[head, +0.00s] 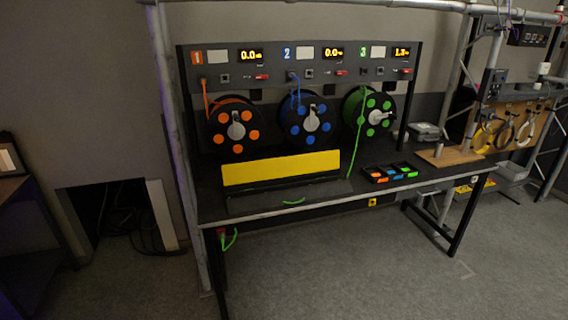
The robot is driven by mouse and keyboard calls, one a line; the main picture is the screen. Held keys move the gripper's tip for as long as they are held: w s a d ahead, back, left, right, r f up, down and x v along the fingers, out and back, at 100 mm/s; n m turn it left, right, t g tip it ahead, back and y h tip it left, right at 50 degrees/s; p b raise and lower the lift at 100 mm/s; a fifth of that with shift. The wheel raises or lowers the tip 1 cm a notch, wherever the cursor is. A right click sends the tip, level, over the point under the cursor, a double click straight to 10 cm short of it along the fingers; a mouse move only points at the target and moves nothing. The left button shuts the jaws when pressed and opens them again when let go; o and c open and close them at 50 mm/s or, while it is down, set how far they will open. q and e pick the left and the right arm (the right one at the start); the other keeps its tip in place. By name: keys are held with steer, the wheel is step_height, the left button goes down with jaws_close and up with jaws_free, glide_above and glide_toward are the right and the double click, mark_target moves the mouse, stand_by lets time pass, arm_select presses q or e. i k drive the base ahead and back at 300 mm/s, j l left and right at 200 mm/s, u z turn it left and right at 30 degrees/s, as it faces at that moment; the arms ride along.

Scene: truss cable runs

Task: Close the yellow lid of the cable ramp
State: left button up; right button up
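The yellow lid (281,168) stands raised, facing me, at the back edge of the cable ramp. The dark ramp base (290,194) lies on the bench near its front edge, below the lid. Green cable (355,145) also hangs from the third reel down to the right end of the ramp. Neither of my grippers is in view.
Orange (233,129), blue (310,123) and green (368,111) reels stand behind the ramp under a numbered panel (300,63). A dark tray (390,173) with coloured pieces and a wooden board (449,157) are to the right. A truss post (178,140) rises at the bench's left end.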

mark_target(279, 167)
steer(key=i+u, duration=0.1)
steer(key=i, duration=0.5)
steer(key=i+l+u, duration=0.15)
steer(key=i, duration=0.45)
steer(key=i+l+u, duration=0.1)
steer(key=i, duration=0.45)
